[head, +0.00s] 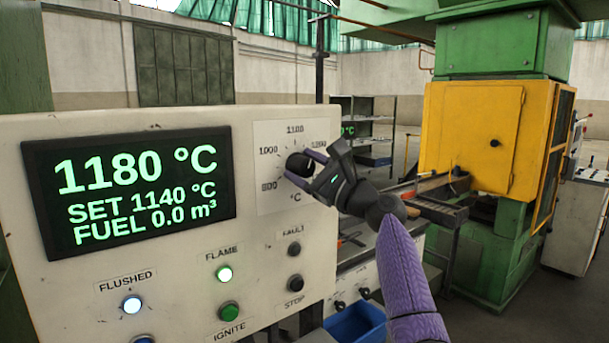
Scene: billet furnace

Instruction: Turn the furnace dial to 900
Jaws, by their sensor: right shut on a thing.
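The furnace dial (297,163) is a black round knob on a pale scale plate (262,209) at the right of the control panel. The scale reads 1000, 1100 and 1200 around the top; the lower-left number is too small to read surely. My right gripper (304,168) is shut on the dial, its purple fingers on either side of the knob. The gripper partly hides the dial and the right of the scale. The display (130,187) reads 1180 °C, SET 1140 °C, FUEL 0.0 m³. My left gripper is out of view.
A yellow and green machine (480,135) stands at the right.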

